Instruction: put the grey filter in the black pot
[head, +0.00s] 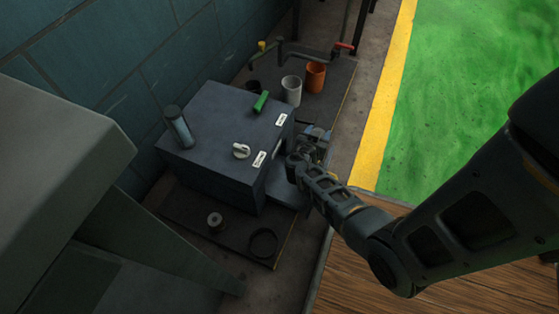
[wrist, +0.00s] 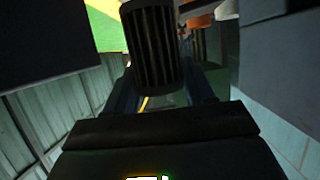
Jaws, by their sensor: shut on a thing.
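A dark grey ribbed cylinder, which I take for the grey filter (wrist: 152,45), stands between my two jaws in the wrist view. My gripper (head: 317,138) is shut on it, beside the right side of the blue-grey cabinet. In the head view I cannot make out the filter apart from the gripper. A small dark round thing (head: 254,86), possibly the black pot, is at the cabinet's back edge, partly hidden by it. It stands left of a pale grey pot (head: 292,90) and an orange pot (head: 316,77).
The cabinet (head: 215,125) carries a capped cylinder (head: 179,128), a white knob-like piece (head: 241,151) and a green piece (head: 261,101). A clamp-like bar with a red handle (head: 344,46) lies behind the pots. A spool (head: 215,221) and a black ring (head: 262,243) lie on the front mat.

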